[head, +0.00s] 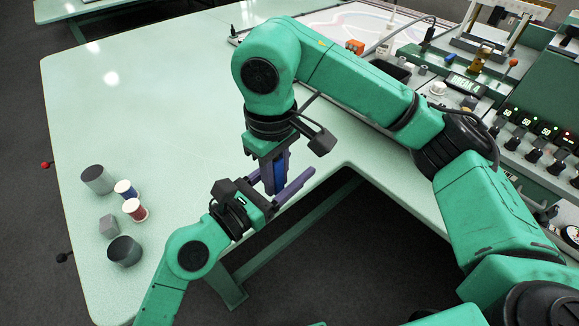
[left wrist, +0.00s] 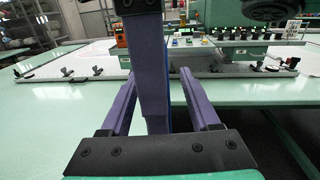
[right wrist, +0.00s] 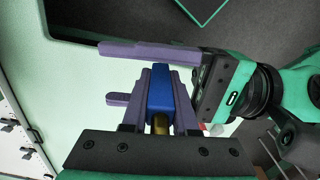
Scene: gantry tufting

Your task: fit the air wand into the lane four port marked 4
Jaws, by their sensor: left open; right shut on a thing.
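The air wand shows as a blue body (right wrist: 158,100) with a brass-coloured part in the right wrist view. My right gripper (right wrist: 161,70) is shut on it. In the head view my right gripper (head: 273,190) points down off the table's edge, with a sliver of the blue body (head: 281,170) showing. My left gripper (head: 287,171) is open, its fingers either side of the wand and right fingers. In the left wrist view the right gripper's purple fingers stand between my open left fingers (left wrist: 157,74). I cannot tell whether they touch. I cannot make out the port marked 4.
A blue spool (head: 126,190), a red-and-white spool (head: 135,210), grey cylinders (head: 98,180) and a small grey cube (head: 109,225) stand at the table's left. Most of the pale green table (head: 150,90) is clear. A panel of knobs and lit displays (head: 525,125) stands at the right.

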